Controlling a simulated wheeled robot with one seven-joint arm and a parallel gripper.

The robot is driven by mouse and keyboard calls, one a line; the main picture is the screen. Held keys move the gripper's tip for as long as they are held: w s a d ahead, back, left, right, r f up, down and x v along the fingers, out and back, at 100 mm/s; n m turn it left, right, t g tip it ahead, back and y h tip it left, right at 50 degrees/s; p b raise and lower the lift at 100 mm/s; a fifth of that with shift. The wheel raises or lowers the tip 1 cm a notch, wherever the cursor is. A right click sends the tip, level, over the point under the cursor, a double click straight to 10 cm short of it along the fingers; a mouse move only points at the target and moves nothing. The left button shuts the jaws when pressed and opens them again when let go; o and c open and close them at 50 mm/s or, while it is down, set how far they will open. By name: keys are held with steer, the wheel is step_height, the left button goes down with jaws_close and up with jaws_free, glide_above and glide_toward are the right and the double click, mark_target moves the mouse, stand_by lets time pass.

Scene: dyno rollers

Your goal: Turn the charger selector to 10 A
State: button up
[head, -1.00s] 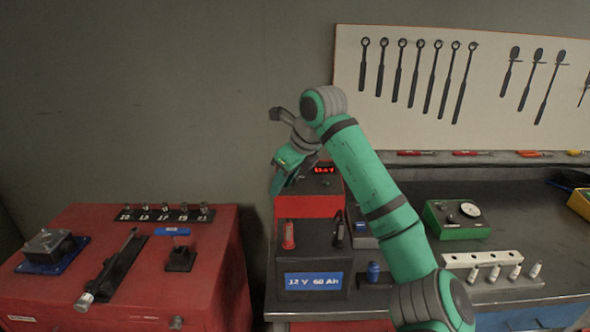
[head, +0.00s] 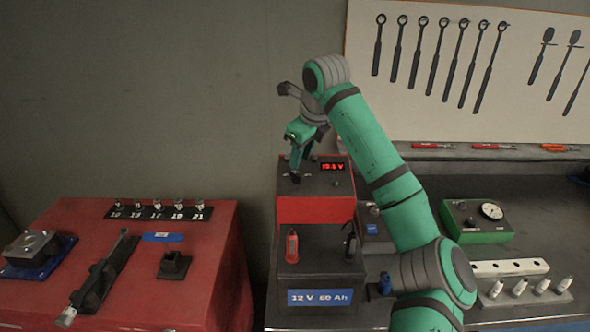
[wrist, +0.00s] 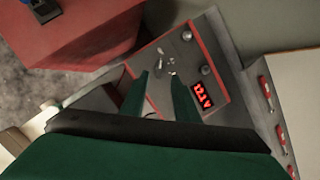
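The charger (head: 315,208) is a red box with a dark top panel, standing behind the battery (head: 320,262) in the head view. Its lit red display (head: 333,167) also shows in the wrist view (wrist: 203,97). My gripper (head: 297,172) points down over the left part of the panel, at a dark knob that looks like the selector (head: 296,179). In the wrist view my gripper (wrist: 160,76) has its two fingers apart, with panel visible between them. Small pale marks lie just beyond the tips; the selector's setting is too small to read. Contact cannot be told.
The battery with red and black clamps stands in front of the charger. A green gauge box (head: 478,221) and a pale rack (head: 510,268) are on the bench at right. A red cabinet (head: 215,245) with tools stands at left, across a gap.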

mark_target(296, 173)
steer(key=x, duration=0.7)
steer(key=shift+c, duration=0.3)
jaws_close()
